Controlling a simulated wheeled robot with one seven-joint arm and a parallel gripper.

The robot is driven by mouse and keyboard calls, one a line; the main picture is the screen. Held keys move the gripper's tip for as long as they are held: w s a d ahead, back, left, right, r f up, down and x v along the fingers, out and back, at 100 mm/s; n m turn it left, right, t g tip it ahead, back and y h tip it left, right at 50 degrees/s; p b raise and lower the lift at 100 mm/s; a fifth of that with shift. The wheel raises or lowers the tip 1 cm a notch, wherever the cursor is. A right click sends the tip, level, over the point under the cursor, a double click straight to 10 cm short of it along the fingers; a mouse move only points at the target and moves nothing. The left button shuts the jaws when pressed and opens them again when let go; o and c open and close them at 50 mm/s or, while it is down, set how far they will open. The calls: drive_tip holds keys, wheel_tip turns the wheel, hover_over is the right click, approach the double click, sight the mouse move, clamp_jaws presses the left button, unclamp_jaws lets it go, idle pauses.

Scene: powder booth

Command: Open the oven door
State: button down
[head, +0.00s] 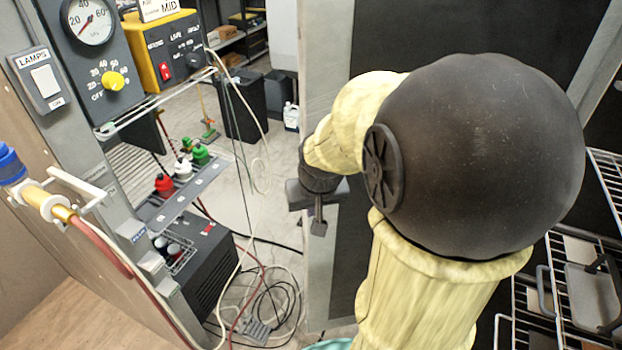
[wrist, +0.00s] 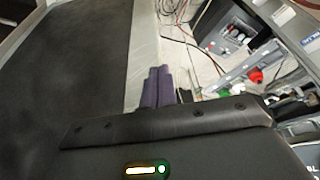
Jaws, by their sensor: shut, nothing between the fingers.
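The oven door (head: 335,262) is a tall dark panel with a light grey edge strip. It appears to stand open, its dark face towards me. Wire racks (head: 605,185) show at the right, apparently inside the oven. My gripper (head: 318,226) is in front of the door near its left edge strip. In the wrist view its two purple-grey fingers (wrist: 158,84) are together and empty, beside the grey strip of the door (wrist: 143,55). I cannot tell whether they touch it. My arm hides much of the door's middle. No handle shows.
A black box (head: 205,265) and loose cables and hoses (head: 265,305) lie on the floor left of the door.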

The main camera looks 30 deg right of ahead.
drive_tip(key=r, duration=0.1)
drive_tip(key=d+r, duration=0.1)
drive_tip(key=shift+w+d+r, duration=0.2)
drive_tip(key=shift+d+r, duration=0.1)
drive_tip(key=shift+r, duration=0.1)
drive_tip(key=shift+f, duration=0.1)
drive_tip(key=w+d+f+p, duration=0.2)
drive_tip(key=w+f, duration=0.5)
drive_tip(key=f, duration=0.2)
drive_tip(key=shift+w, duration=0.25)
idle(0.3)
